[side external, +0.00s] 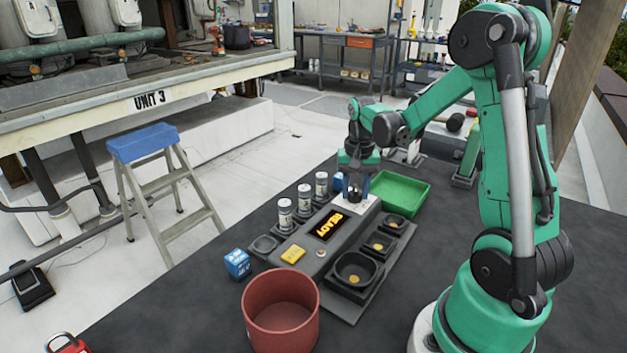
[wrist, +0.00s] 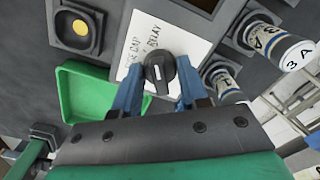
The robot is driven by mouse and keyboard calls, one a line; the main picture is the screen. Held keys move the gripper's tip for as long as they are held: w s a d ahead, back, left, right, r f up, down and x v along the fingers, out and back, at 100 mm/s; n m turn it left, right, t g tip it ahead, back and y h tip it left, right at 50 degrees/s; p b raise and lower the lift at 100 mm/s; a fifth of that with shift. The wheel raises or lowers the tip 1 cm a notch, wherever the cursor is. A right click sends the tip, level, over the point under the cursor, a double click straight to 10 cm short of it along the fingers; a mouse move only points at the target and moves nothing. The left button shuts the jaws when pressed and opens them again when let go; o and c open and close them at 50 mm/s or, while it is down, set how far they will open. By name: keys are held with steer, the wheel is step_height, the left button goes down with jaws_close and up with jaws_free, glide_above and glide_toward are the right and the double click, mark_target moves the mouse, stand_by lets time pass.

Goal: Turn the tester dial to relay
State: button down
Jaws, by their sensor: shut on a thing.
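The tester (side external: 318,254) is a grey unit on the dark table, with a lit display (side external: 331,225) reading READY. Its dial (wrist: 160,72) is a black knob with a white mark, on a white plate (wrist: 181,36) with handwriting. One word on the plate reads RELAY; another is partly legible and seems to end in CAP. My gripper (wrist: 159,84) has its blue fingers on either side of the knob, shut on it. In the side external view my gripper (side external: 355,186) is down over the plate and mostly hides the dial. I cannot tell exactly which label the mark points to.
Several labelled cylinders (side external: 304,196) stand along the tester's left side. Black cups (side external: 355,270) with yellow centres line its right. A green tray (side external: 400,193) lies behind, a red bin (side external: 281,312) in front, and a blue box (side external: 237,263) at left.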

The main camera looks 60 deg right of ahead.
mark_target(356, 188)
steer(key=shift+m, duration=0.3)
steer(key=shift+c, duration=2.3)
jaws_free()
steer(key=shift+r, duration=2.8)
